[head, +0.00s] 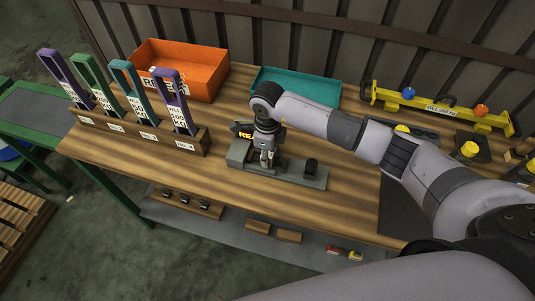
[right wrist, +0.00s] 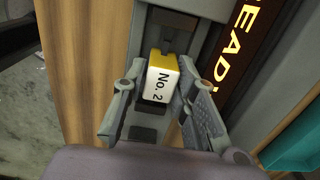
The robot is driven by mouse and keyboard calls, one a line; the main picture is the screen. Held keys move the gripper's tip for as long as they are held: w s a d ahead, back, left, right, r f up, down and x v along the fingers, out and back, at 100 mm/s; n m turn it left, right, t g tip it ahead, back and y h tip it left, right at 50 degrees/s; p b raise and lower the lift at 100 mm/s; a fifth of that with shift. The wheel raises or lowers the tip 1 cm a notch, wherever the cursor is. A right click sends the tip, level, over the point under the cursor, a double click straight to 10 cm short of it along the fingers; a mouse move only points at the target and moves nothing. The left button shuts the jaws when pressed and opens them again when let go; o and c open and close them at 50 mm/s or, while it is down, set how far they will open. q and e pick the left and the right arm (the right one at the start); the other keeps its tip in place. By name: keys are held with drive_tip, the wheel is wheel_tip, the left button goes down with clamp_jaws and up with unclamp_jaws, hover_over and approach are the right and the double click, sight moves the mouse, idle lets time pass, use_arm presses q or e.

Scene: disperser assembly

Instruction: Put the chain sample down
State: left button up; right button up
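The chain sample (right wrist: 161,80) is a small yellow and white block marked "No. 2" in the right wrist view. My right gripper (right wrist: 160,88) has its fingers close on both sides of it and looks shut on it. In the head view my right gripper (head: 266,158) points down at the left part of a grey test fixture (head: 300,176) on the bench; the sample is hard to make out there. The sample is over or in the fixture; whether it rests on it I cannot tell. My left gripper is not in view.
A dark sign (head: 243,130) with lit letters stands right behind the gripper. A black knob (head: 311,165) rises from the fixture's right. A wooden rack (head: 140,134) of tall colored links, an orange bin (head: 182,70) and a teal tray (head: 297,86) stand around. Bench front is clear.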

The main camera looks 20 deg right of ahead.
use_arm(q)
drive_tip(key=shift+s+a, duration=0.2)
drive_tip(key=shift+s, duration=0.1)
use_arm(e)
drive_tip(key=shift+r, duration=0.1)
drive_tip(key=shift+r, duration=0.2)
use_arm(q)
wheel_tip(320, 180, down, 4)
drive_tip(key=b, duration=0.3)
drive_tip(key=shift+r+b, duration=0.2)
drive_tip(key=shift+b, duration=0.1)
use_arm(e)
wheel_tip(320, 180, up, 12)
drive_tip(key=shift+f, duration=0.1)
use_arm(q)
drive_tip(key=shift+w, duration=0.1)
